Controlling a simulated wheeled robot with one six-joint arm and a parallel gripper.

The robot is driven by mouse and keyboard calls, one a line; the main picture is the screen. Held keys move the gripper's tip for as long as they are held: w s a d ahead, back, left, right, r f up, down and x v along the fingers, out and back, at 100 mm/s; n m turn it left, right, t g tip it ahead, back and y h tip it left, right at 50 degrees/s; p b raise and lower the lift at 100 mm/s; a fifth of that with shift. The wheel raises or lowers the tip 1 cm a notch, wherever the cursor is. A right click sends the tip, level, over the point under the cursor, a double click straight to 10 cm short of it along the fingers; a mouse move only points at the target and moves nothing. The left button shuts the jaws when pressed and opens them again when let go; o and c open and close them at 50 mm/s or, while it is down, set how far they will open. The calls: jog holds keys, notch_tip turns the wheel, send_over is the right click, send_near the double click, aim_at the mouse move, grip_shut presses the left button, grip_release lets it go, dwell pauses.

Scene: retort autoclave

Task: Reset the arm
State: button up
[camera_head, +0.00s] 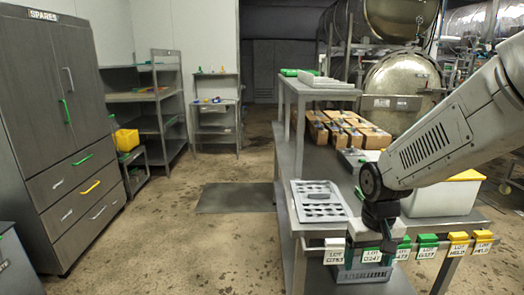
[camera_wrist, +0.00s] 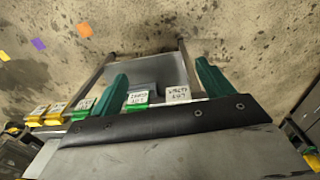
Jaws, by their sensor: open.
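My gripper (camera_head: 372,250) hangs from my arm at the right of the head view, in front of the near edge of the steel table (camera_head: 285,215). It points down beside a row of lot tags. In the wrist view my gripper (camera_wrist: 162,80) shows two teal fingers spread wide apart, with nothing visibly held between them. White and green lot tags (camera_wrist: 178,93) show beyond and between the fingers. Whether the fingers touch the tags or the table edge, I cannot tell.
Green tags (camera_head: 427,240) and yellow tags (camera_head: 458,238) line the table's front edge. A grey tray (camera_head: 335,211), a white bin (camera_head: 440,200) and cardboard boxes (camera_head: 345,128) stand on the table. A grey cabinet (camera_head: 50,120) stands left. The floor between is clear, with a dark mat (camera_head: 237,197).

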jog(key=s+r, duration=0.6)
jog(key=s, duration=0.4)
jog(key=s+d+r+t, duration=0.1)
jog(key=s+r, duration=0.6)
jog(key=s, duration=0.3)
jog(key=shift+s+d, duration=0.25)
jog(key=shift+s, duration=0.15)
